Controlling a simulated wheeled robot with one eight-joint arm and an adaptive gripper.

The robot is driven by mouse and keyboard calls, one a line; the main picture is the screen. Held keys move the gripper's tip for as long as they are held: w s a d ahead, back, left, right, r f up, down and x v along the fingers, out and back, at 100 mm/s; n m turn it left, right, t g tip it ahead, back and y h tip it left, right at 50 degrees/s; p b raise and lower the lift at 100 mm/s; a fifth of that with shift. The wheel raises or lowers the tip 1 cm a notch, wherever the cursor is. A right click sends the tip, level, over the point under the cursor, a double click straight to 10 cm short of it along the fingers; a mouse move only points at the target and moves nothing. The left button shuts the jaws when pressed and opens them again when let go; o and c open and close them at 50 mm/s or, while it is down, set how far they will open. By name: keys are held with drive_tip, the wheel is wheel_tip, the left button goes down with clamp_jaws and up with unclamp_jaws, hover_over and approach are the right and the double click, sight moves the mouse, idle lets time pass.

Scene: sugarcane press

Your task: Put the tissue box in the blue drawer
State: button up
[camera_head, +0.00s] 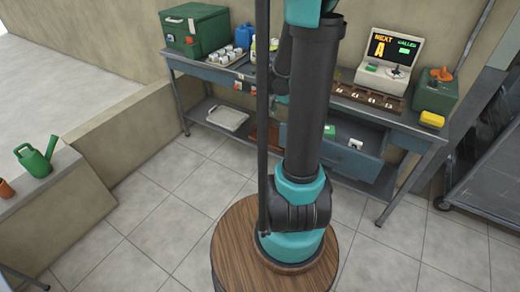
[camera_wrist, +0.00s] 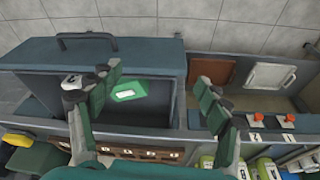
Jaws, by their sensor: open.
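The blue drawer (camera_head: 352,162) is pulled open under the workbench in the head view. In the wrist view its front panel (camera_wrist: 150,62) with the dark handle is at the upper left. The box shows between the fingers, nearer the left one, and looks free of both. My arm hides most of the gripper in the head view.
The workbench holds a green case (camera_head: 195,30), a tray of cups (camera_head: 222,57), a display machine (camera_head: 390,60), a green box (camera_head: 436,90) and a yellow item (camera_head: 432,119). A white tray (camera_head: 227,117) lies on the lower shelf. A cart (camera_head: 490,180) stands right.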

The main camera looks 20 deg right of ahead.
drive_tip(key=s+a+f+n+t+y, duration=0.1)
drive_tip(key=s+a+n+t+y, duration=0.1)
drive_tip(key=s+a+n, duration=1)
drive_tip(key=s+a, duration=0.1)
drive_tip(key=a, duration=0.2)
drive_tip(key=shift+s+f+t+y, duration=0.15)
drive_tip(key=shift+s+t+y, duration=0.15)
drive_tip(key=shift+s+t, duration=0.1)
drive_tip(key=shift+d, duration=0.1)
